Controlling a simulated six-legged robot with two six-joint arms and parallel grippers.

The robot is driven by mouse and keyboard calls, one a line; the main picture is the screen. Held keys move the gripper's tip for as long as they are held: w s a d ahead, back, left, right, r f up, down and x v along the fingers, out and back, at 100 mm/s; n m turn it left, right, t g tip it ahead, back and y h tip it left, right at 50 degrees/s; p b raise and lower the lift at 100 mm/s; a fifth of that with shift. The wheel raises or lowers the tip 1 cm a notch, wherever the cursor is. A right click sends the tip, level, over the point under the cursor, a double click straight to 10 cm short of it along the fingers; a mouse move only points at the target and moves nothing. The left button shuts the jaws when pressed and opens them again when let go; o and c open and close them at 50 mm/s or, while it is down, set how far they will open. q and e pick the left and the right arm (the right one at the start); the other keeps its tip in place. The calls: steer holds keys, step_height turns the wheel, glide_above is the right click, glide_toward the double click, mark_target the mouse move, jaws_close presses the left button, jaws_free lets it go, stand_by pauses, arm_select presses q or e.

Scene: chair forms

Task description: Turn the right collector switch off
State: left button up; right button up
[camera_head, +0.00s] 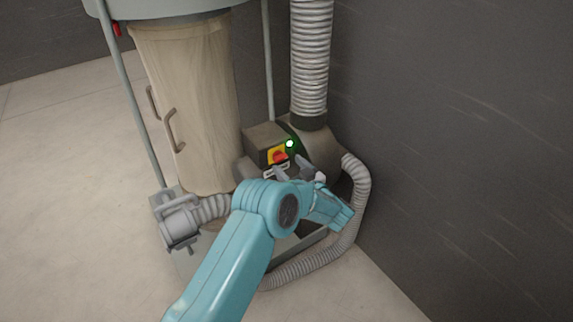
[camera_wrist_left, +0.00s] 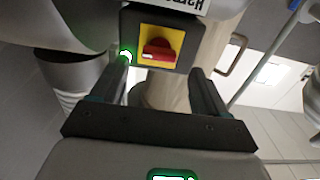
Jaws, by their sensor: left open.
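The collector switch is a red knob (camera_head: 278,157) on a yellow plate on the front of a dark box (camera_head: 262,138). A green lamp (camera_head: 289,143) glows beside it. In the left wrist view the red knob (camera_wrist_left: 157,49) shows with its grip lying roughly level across the yellow plate (camera_wrist_left: 176,38), and the green lamp (camera_wrist_left: 125,56) is lit. My left gripper (camera_head: 291,172) is open and empty just in front of the switch. In the left wrist view its fingers (camera_wrist_left: 160,78) stand apart, with the knob beyond and between them, apparently untouched. My right gripper is not in view.
A tan collector bag (camera_head: 190,100) with handles stands left of the switch. A ribbed duct (camera_head: 311,60) rises behind it. A grey hose (camera_head: 352,215) curves round the right side of the base. A dark wall (camera_head: 460,130) is close on the right; open floor (camera_head: 70,200) lies left.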

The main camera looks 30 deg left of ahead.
mark_target(282, 159)
arm_select(q)
steer(key=shift+x, duration=1.7)
steer(key=shift+r, duration=0.1)
steer(key=shift+c, duration=0.3)
steer(key=c, duration=1)
